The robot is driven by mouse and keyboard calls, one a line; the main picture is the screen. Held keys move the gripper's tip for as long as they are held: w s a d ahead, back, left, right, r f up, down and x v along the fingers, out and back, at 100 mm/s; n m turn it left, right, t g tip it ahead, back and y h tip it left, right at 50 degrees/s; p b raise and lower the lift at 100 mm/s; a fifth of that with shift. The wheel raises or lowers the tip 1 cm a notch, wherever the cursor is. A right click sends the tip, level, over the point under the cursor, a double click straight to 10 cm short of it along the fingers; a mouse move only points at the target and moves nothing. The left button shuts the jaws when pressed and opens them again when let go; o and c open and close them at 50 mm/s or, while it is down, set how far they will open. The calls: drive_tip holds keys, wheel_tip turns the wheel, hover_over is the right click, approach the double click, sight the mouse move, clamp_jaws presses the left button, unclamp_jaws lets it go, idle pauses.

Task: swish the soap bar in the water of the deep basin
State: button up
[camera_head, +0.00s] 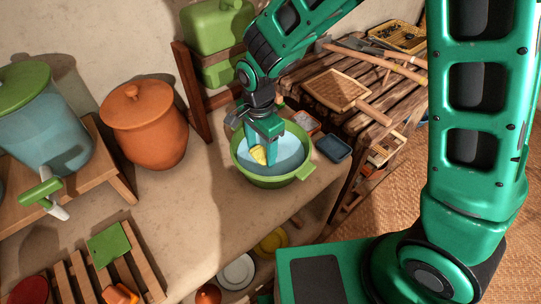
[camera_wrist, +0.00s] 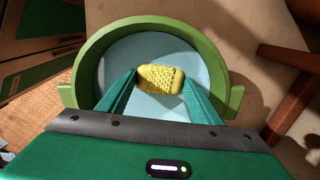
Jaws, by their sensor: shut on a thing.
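The deep basin (camera_head: 262,178) is green with a handle at its side and holds pale blue water (camera_head: 289,152). It stands on the mud counter in the head view. My gripper (camera_head: 262,152) points down into the basin, inside its rim. In the wrist view my gripper (camera_wrist: 160,84) is shut on the yellow soap bar (camera_wrist: 160,79), with one finger at each end of it. The basin's rim (camera_wrist: 152,22) curves around the soap in that view. The soap (camera_head: 259,156) shows low between the fingers in the head view. I cannot tell how deep it sits in the water.
An orange clay pot (camera_head: 145,128) stands left of the basin. A blue dispenser with a green tap (camera_head: 38,188) is on a wooden stand. A small dark blue tray (camera_head: 336,149) lies right of the basin. The counter (camera_head: 185,205) in front of the pot is clear.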

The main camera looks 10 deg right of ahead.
drive_tip(key=shift+d, duration=0.1)
drive_tip(key=shift+w+d, duration=0.3)
drive_tip(key=shift+d, duration=0.65)
drive_tip(key=shift+w+d, duration=0.3)
drive_tip(key=shift+d, duration=0.65)
drive_tip(key=shift+w+d, duration=0.3)
drive_tip(key=shift+d, duration=0.65)
drive_tip(key=shift+a, duration=0.1)
drive_tip(key=shift+s+a, duration=0.3)
drive_tip(key=shift+a, duration=0.65)
drive_tip(key=shift+s+a, duration=0.25)
drive_tip(key=shift+a, duration=0.7)
drive_tip(key=shift+s+a, duration=0.3)
drive_tip(key=shift+a, duration=0.65)
drive_tip(key=shift+w+d, duration=0.25)
drive_tip(key=shift+d, duration=0.7)
drive_tip(key=shift+w+d, duration=0.3)
drive_tip(key=shift+d, duration=0.7)
drive_tip(key=shift+w+d, duration=0.25)
drive_tip(key=shift+d, duration=0.7)
drive_tip(key=shift+a, duration=0.1)
